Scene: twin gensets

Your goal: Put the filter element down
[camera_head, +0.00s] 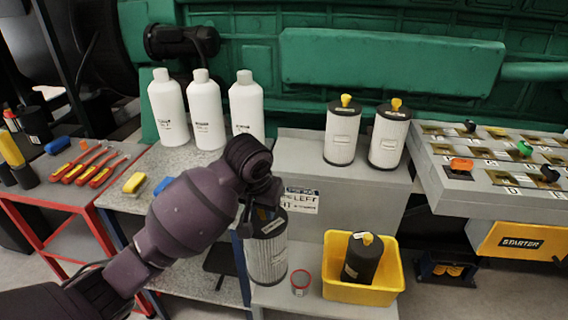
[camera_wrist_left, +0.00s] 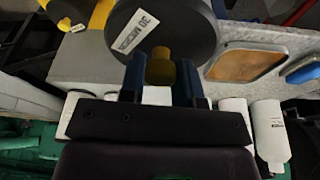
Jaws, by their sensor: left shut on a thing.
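The filter element (camera_head: 267,252) is an upright pleated grey cylinder at lower centre in the head view. My left gripper (camera_head: 262,200) is above it, shut on its yellow top knob. In the left wrist view the yellow knob (camera_wrist_left: 160,70) sits between the fingertips of my left gripper (camera_wrist_left: 162,82), with the dark labelled end cap (camera_wrist_left: 178,32) beyond. The element is at the left end of the low grey shelf (camera_head: 322,309); I cannot tell whether its base touches. My right gripper is not in view.
A yellow bin (camera_head: 362,293) holding a black filter (camera_head: 361,262) stands to the right, with a small red-rimmed can (camera_head: 300,281) between. Two white filters (camera_head: 342,135) (camera_head: 388,138) stand on the upper grey step (camera_head: 370,178). White bottles (camera_head: 208,112) stand on the speckled table behind my arm.

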